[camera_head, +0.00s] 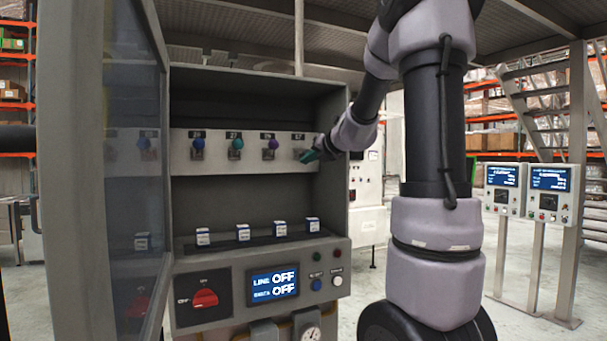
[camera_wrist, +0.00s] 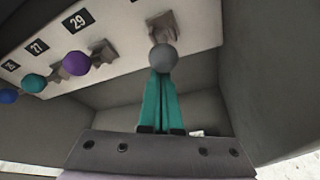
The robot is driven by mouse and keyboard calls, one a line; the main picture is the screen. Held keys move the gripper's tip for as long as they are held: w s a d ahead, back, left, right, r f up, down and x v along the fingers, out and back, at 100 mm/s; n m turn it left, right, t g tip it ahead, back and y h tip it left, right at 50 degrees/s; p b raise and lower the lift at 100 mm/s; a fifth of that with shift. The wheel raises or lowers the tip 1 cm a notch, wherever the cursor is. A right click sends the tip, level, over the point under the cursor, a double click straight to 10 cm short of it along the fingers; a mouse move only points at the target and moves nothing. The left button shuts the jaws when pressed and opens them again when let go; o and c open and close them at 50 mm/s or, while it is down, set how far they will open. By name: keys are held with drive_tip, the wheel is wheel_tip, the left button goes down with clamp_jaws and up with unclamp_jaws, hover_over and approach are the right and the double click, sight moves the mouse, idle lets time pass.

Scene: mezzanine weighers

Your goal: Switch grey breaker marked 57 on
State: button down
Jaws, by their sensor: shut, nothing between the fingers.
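The grey breaker's round knob (camera_wrist: 164,58) is in the upper middle of the wrist view, on a bracket at the right end of the pale panel (camera_wrist: 120,20). Its number is cut off at the top there. In the head view its label (camera_head: 298,136), seemingly 57, is at the right end of the row, and my gripper mostly hides the knob. My gripper (camera_head: 307,156) has its teal fingers shut and empty. In the wrist view the fingertips (camera_wrist: 161,76) are right at the knob's lower side; I cannot tell whether they touch it.
Blue (camera_head: 198,143), teal (camera_head: 238,143) and purple (camera_head: 272,143) knobs share the panel to the left. The cabinet's right wall is close beside my gripper. A glass door (camera_head: 135,170) stands open at left. The display (camera_head: 274,284) reads OFF twice. A red rotary switch (camera_head: 204,299) is below.

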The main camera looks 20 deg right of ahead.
drive_tip(key=shift+w+r+g, duration=0.1)
drive_tip(key=shift+r+g, duration=0.9)
drive_tip(key=shift+r, duration=1.3)
drive_tip(key=shift+d, duration=0.1)
drive_tip(key=v, duration=1)
drive_tip(key=shift+s, duration=0.3)
drive_tip(key=shift+f, duration=0.15)
